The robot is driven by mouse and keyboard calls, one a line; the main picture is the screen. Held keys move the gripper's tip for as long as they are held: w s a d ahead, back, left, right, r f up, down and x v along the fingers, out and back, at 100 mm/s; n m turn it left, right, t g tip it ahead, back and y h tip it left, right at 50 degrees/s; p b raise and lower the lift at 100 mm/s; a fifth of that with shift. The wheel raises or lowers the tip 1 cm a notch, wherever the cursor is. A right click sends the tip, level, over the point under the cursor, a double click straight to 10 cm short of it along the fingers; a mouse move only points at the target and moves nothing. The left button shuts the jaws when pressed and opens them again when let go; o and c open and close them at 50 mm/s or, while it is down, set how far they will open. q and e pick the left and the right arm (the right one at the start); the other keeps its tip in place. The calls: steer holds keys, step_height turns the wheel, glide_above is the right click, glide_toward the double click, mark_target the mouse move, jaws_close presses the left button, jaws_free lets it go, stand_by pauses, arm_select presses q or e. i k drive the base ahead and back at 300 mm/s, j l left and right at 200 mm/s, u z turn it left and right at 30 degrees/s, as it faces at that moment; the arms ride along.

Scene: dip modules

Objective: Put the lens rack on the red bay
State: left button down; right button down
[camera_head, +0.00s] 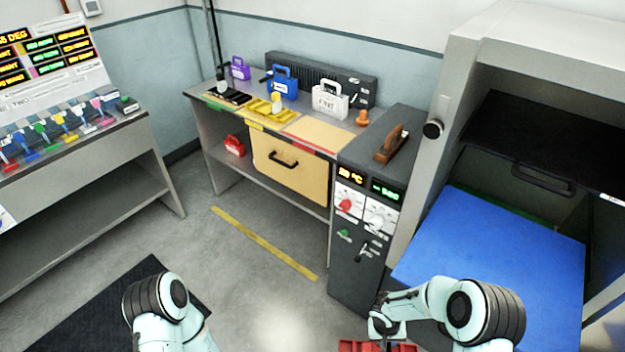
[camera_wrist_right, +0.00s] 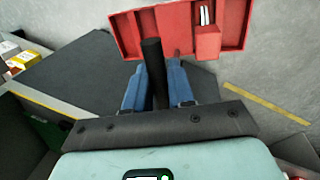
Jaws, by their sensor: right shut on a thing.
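The lens rack appears to be the red compartmented tray that I hold. It shows at the bottom edge of the head view (camera_head: 352,346) and at the top of the right wrist view (camera_wrist_right: 232,24). My right gripper (camera_head: 387,334) is shut on its black upright handle (camera_wrist_right: 153,65), with the blue fingers on both sides. The rack hangs in front of the grey control cabinet, clear of the bench. The red bay (camera_head: 318,132) is the pale bench area with a red front strip, right of the yellow bay. It looks empty. My left gripper is out of view.
A yellow tray (camera_head: 257,108) and a black tray (camera_head: 230,96) occupy bays to the left. Blue (camera_head: 282,88) and white (camera_head: 330,103) cases stand behind. An orange knob (camera_head: 362,118) is right of the red bay.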

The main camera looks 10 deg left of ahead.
mark_target(320, 133)
steer(key=i+j, duration=1.05)
steer(key=j, duration=0.3)
steer(key=i+j, duration=0.55)
steer(key=j, duration=0.1)
